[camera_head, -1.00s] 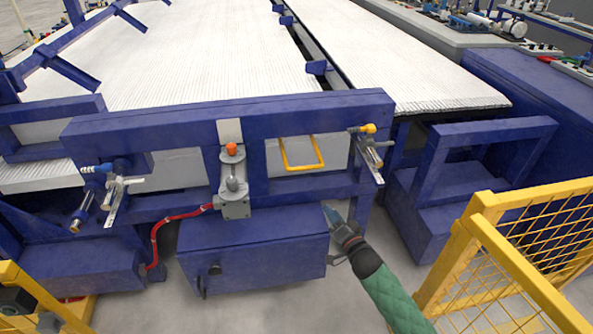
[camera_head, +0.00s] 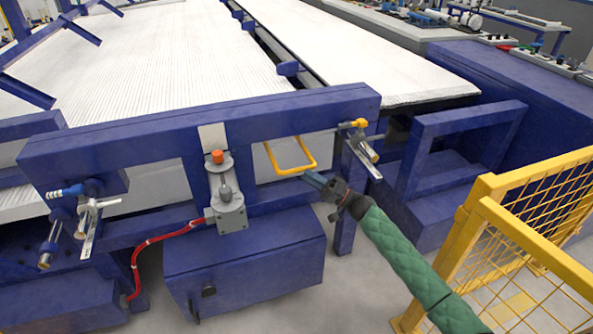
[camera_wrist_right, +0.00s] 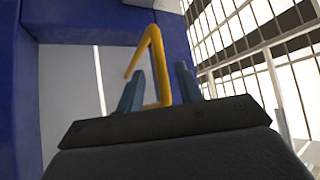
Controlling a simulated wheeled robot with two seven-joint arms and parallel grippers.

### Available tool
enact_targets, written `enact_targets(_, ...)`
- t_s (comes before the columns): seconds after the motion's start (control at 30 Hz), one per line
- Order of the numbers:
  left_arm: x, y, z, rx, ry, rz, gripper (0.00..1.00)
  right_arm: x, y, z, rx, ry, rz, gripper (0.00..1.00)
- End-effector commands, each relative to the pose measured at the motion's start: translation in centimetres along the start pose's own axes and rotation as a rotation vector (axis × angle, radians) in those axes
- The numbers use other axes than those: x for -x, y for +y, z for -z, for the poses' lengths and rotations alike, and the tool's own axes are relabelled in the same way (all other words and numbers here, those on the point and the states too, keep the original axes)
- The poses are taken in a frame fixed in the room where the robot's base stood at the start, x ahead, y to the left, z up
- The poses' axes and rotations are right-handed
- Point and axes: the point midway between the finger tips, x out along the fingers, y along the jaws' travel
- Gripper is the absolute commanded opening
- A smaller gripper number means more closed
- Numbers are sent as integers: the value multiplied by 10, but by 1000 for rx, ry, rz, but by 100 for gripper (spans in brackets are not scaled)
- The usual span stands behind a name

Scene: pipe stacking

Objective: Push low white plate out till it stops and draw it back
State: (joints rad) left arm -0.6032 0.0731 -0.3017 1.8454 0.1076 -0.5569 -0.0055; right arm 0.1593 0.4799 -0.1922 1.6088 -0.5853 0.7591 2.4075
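The low white plate (camera_head: 323,146) shows in the head view below the blue crossbeam, with a yellow U-shaped handle (camera_head: 309,167) on its front. In the right wrist view the pale plate (camera_wrist_right: 68,92) fills the left, and the yellow handle (camera_wrist_right: 158,66) stands out from it. My right gripper (camera_head: 314,180) is at the lower right corner of the handle. In the right wrist view its two blue fingers (camera_wrist_right: 159,90) are apart, with part of the handle between them and gaps showing. Whether a finger touches it I cannot tell. My left gripper is out of view.
A blue frame with a crossbeam (camera_head: 200,140) surrounds the plate. A grey valve box with an orange knob (camera_head: 217,157) is left of the handle, and a metal clamp (camera_head: 361,148) is right of it. A yellow mesh fence (camera_head: 530,230) stands at the right.

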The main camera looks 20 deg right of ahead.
Motion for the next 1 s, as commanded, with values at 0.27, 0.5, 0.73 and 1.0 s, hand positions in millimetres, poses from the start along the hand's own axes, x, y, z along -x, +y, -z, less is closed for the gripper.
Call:
enact_targets(0.27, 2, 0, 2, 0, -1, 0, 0, -39, -1, 0, 1, 1, 1, 36)
enact_targets(0.5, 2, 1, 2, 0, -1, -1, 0, -50, 0, 0, 2, 1, 0, 36)
enact_targets(0.73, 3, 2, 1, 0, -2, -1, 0, -51, 0, 0, 2, 1, -1, 36)
enact_targets(1.0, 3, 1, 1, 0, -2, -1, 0, -51, 0, 0, 1, 1, -1, 0)
